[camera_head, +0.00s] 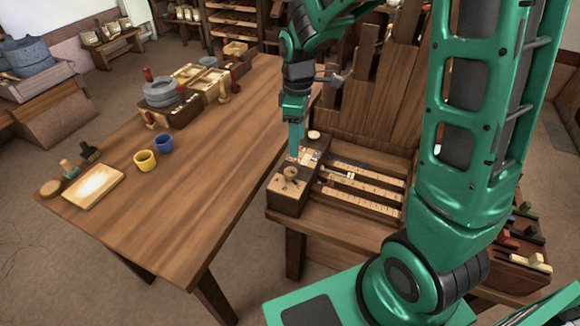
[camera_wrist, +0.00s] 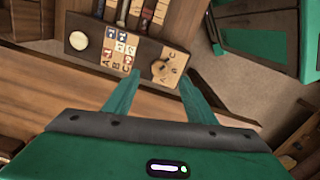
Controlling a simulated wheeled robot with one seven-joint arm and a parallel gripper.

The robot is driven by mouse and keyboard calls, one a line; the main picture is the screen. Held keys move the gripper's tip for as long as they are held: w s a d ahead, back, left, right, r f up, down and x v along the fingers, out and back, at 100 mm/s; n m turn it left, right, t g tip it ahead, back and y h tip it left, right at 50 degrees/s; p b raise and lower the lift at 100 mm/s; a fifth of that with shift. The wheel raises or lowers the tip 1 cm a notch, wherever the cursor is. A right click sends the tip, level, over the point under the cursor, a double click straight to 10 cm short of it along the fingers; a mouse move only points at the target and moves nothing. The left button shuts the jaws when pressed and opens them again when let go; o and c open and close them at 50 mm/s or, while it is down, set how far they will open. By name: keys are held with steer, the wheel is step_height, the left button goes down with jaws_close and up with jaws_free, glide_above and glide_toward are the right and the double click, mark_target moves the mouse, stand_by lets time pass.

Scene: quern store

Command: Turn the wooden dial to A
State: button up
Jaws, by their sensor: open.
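My gripper (camera_head: 295,155) hangs over the panel, just behind the dial in the head view. In the wrist view my gripper (camera_wrist: 160,76) is open and empty, with the dial seen between its two green fingertips. They look apart from the dial.
The panel (camera_head: 284,205) also carries lettered tiles (camera_wrist: 125,49) and a pale round button (camera_wrist: 80,40). Slotted sliders (camera_head: 365,188) lie to its right. The long table (camera_head: 200,150) holds a quern (camera_head: 161,92), a yellow cup (camera_head: 145,160) and a blue cup (camera_head: 164,143); its middle is clear.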

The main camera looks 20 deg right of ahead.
mark_target(291, 170)
steer(key=shift+n, duration=0.4)
steer(key=f, duration=0.4)
steer(key=a+f, duration=0.1)
steer(key=f, duration=0.2)
steer(key=w+f, duration=0.1)
steer(key=f, duration=0.3)
steer(key=shift+a+f, duration=0.2)
steer(key=shift+f, duration=0.15)
steer(key=c, duration=1)
